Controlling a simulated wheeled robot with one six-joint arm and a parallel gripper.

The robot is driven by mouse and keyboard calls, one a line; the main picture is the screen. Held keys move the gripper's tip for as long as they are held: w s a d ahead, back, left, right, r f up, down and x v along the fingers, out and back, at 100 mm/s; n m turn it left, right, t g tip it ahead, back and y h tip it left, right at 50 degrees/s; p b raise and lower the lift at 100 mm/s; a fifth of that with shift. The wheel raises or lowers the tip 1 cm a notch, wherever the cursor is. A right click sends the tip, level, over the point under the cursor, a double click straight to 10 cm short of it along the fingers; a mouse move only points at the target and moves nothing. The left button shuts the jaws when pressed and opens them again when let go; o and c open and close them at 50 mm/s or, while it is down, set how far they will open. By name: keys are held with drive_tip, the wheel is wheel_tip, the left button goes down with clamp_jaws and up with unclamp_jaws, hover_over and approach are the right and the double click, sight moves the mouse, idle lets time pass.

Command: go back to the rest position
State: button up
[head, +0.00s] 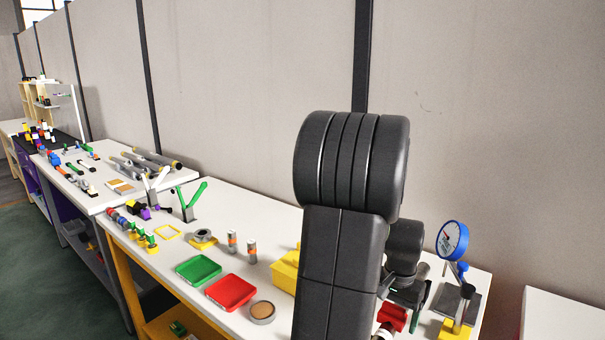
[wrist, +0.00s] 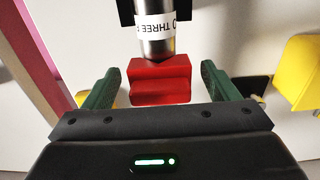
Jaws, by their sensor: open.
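My gripper (wrist: 160,82) is open in the wrist view, with one green finger on each side of a red V-notched block (wrist: 160,88). Gaps show between the fingers and the block. A metal cylinder (wrist: 155,45) with a white band reading "THREE" lies against the block's notch; its far end passes between dark parts. In the head view my arm hides much of the right-hand bench, and my gripper (head: 405,292) is low over it, partly hidden. The red block (head: 393,316) shows just below the gripper.
The white bench (head: 310,225) holds a green tray (head: 198,270), a red tray (head: 231,292), a round cork-topped dish (head: 262,312) and a yellow block (head: 285,272). A blue dial gauge (head: 453,240) on a stand is close on the right. A wall runs behind.

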drive_tip(key=shift+r, duration=0.15)
idle(0.3)
wheel_tip(320, 180, up, 13)
wheel_tip(320, 180, down, 14)
drive_tip(key=shift+s+r, duration=0.1)
drive_tip(key=shift+r, duration=0.05)
wheel_tip(320, 180, up, 7)
drive_tip(key=p, duration=0.4)
drive_tip(key=shift+r+p, duration=0.45)
drive_tip(key=shift+r, duration=0.05)
drive_tip(key=shift+a, duration=0.15)
